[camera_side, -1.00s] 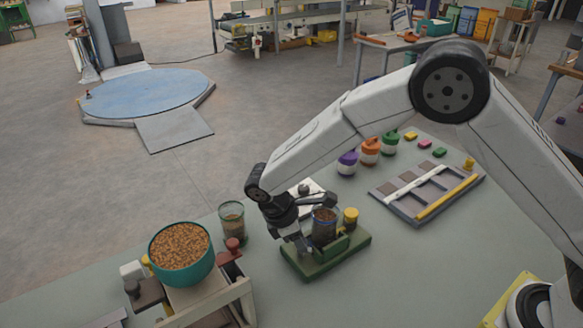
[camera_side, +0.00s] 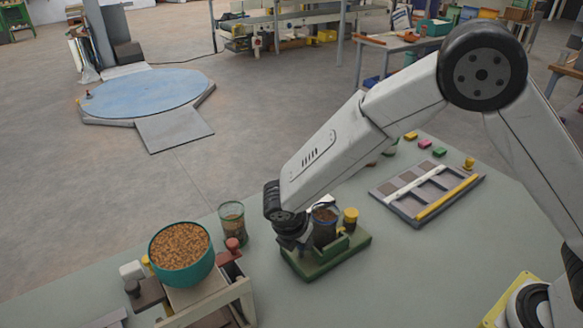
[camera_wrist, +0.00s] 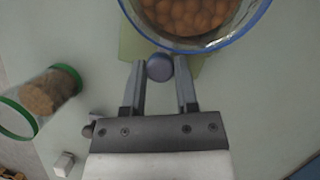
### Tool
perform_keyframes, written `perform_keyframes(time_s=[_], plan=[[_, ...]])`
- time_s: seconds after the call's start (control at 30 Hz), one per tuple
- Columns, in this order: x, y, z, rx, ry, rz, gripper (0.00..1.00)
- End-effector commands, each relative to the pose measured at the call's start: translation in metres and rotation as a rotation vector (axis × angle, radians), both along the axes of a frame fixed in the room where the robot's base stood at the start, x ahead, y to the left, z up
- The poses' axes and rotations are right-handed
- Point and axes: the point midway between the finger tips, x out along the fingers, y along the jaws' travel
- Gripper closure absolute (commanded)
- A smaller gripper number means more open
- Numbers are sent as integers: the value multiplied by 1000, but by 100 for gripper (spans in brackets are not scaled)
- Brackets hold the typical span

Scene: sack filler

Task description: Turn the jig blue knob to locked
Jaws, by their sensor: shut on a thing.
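The green jig (camera_side: 330,262) sits on the grey-green table and holds a glass jar of brown pellets (camera_side: 325,232). The jar's open mouth (camera_wrist: 190,42) fills the top of the wrist view. The blue knob (camera_wrist: 160,67) is in front of the jar, between my fingertips. My gripper (camera_wrist: 161,72) is shut on the knob, with one finger on each side. In the side view my gripper (camera_side: 294,243) is low at the left end of the jig, and the knob is hidden there. Whether the knob is locked cannot be told.
A yellow-topped piece (camera_side: 350,218) stands by the jar on the jig. A grey divided tray (camera_side: 425,192) lies to the right, with clear table in front.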

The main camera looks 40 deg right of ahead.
Motion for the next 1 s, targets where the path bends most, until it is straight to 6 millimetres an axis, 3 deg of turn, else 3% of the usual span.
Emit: perform_keyframes(time_s=[0.53, 0.57, 0.6, 1.0], plan=[[1, 0, 1, 1, -2, 37, 100], [1, 0, 1, 1, -2, 37, 56], [1, 0, 1, 1, -2, 37, 49], [0, 1, 3, 0, -1, 35, 49]])
